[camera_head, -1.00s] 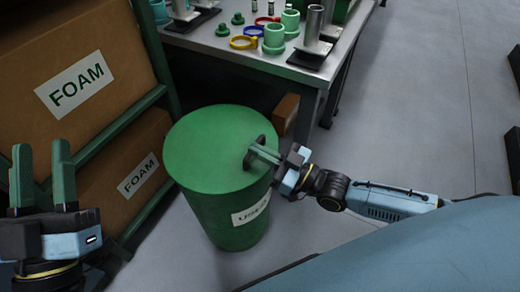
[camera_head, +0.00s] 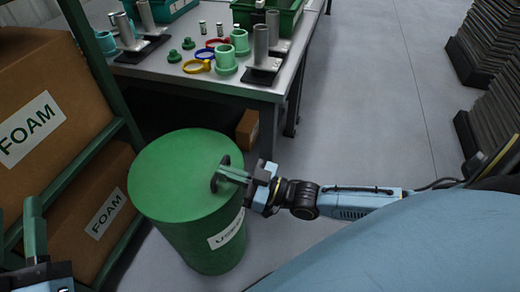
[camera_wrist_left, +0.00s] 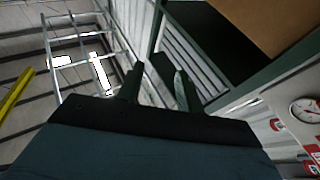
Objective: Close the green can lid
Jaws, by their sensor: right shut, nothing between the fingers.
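The green can (camera_head: 205,242) stands upright on the floor with a label on its front. Its round green lid (camera_head: 175,170) lies flat across the top, with no visible gap at the rim. A dark handle (camera_head: 216,184) is at the lid's right side. My right gripper (camera_head: 222,176) is shut, its green fingers at the handle; they cover part of it, and contact is hard to tell. My left gripper is partly in view at the lower left of the head view; the left wrist view shows its two fingers (camera_wrist_left: 157,88) apart and empty.
A green rack with foam boxes (camera_head: 32,122) stands left of the can. A metal table (camera_head: 205,83) with rings, cups and a green bin (camera_head: 280,14) is behind. A small brown box (camera_head: 247,130) sits under it. Dark stacks (camera_head: 490,60) stand at right.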

